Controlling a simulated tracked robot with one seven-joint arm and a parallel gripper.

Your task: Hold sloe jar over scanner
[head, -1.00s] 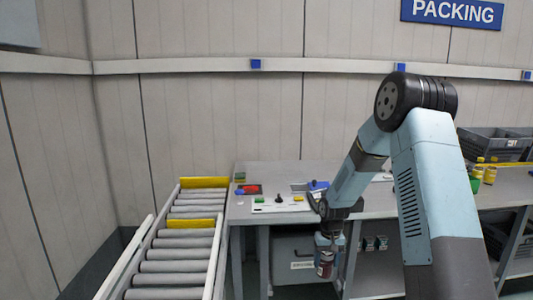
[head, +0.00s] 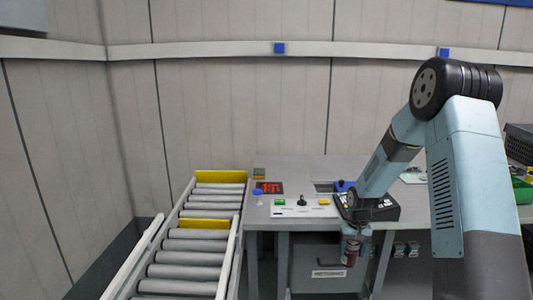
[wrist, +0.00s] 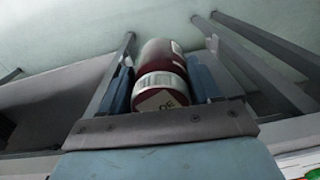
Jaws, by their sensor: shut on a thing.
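My gripper (head: 354,246) hangs low at the front edge of the grey bench (head: 300,165). It is shut on the sloe jar (head: 351,253), which is small and dark red with a pale label. In the wrist view the jar (wrist: 160,60) sits between the two blue finger pads of my gripper (wrist: 162,88), with its white label toward the camera. A dark flat plate (head: 324,186) is set in the bench top and may be the scanner; I cannot tell for sure. The jar is apart from it, nearer to me and lower in the picture.
A roller conveyor (head: 196,232) with yellow bars runs along the bench's left side. On the bench are a red-lit display (head: 269,187), a white control panel (head: 302,208) and a black device (head: 384,207) beside my arm. A grey drawer (head: 328,272) is under the bench. A green bin (head: 522,190) is at right.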

